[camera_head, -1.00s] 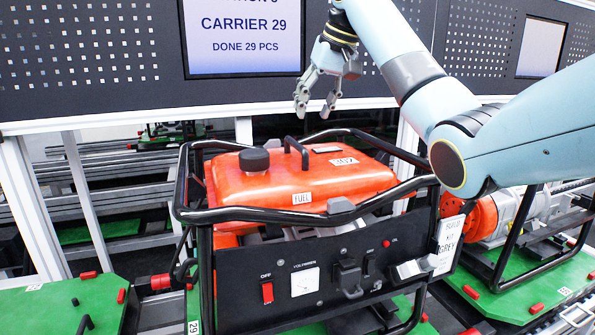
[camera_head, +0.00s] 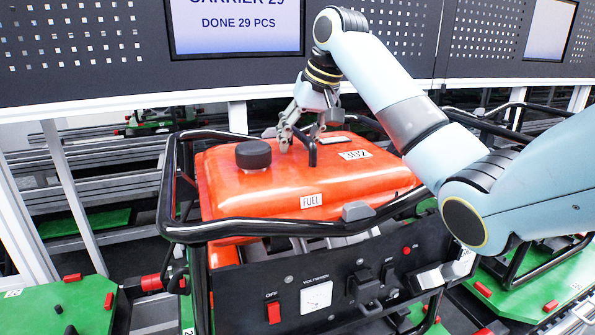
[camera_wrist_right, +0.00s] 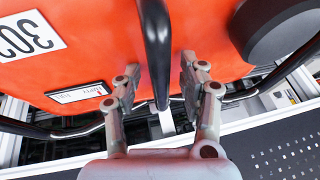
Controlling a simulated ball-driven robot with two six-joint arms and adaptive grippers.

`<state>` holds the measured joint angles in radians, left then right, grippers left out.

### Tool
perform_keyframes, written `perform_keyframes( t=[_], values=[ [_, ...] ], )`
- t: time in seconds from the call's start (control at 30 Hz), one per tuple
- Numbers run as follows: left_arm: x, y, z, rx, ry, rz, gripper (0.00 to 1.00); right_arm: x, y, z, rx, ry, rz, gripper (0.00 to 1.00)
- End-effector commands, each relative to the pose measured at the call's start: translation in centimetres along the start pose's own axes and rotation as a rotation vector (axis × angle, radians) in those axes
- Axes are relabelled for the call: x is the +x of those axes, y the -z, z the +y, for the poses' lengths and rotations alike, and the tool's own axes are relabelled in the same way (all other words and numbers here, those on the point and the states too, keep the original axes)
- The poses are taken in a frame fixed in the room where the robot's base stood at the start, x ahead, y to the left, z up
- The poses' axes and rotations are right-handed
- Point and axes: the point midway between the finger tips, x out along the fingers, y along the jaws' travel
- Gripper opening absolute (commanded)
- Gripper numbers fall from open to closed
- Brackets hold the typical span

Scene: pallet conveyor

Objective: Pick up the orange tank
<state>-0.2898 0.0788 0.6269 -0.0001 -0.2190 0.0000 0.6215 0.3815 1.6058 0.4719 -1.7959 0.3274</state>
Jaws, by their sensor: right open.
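The orange tank (camera_head: 250,190) sits inside the black tube frame of a generator, with a black round cap (camera_head: 253,154) and a "FUEL" label on it. A black handle (camera_head: 312,152) stands on the tank's top. My right gripper (camera_head: 297,143) is open at the handle, coming down from above. In the right wrist view the handle (camera_wrist_right: 156,50) runs between the two open fingers (camera_wrist_right: 158,90), apart from both, with the orange tank (camera_wrist_right: 100,35) behind. My left gripper is not in view.
The black tube frame (camera_head: 275,228) surrounds the tank. A black control panel (camera_head: 350,280) with a red switch is below it. Green pallets (camera_head: 60,308) lie at left and right. A perforated wall with a screen (camera_head: 236,22) stands behind.

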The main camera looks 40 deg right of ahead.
Motion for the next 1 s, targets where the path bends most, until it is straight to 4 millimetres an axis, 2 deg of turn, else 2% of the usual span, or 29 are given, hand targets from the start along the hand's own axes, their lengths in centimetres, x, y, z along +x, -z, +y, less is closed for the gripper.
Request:
perform_keyframes(
  t=[0.17, 0.4, 0.5, 0.8, 1.0],
  values=[
    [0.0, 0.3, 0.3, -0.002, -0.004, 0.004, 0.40, 0.0, 0.0, 0.0, 0.000, 0.000, 0.001, 0.42],
    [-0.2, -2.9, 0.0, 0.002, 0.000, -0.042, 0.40, 0.0, 0.0, 0.0, 0.000, 0.000, 0.001, 0.12],
    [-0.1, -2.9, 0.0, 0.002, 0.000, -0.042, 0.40, 0.0, 0.0, 0.0, 0.000, 0.000, 0.001, 0.00],
    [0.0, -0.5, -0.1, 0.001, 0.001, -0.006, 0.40, -0.1, 0.1, 0.0, 0.000, 0.000, 0.001, 0.00],
    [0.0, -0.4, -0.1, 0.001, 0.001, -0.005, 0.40, -0.3, 0.3, -0.1, -0.002, 0.002, 0.010, 0.00]
  ],
)
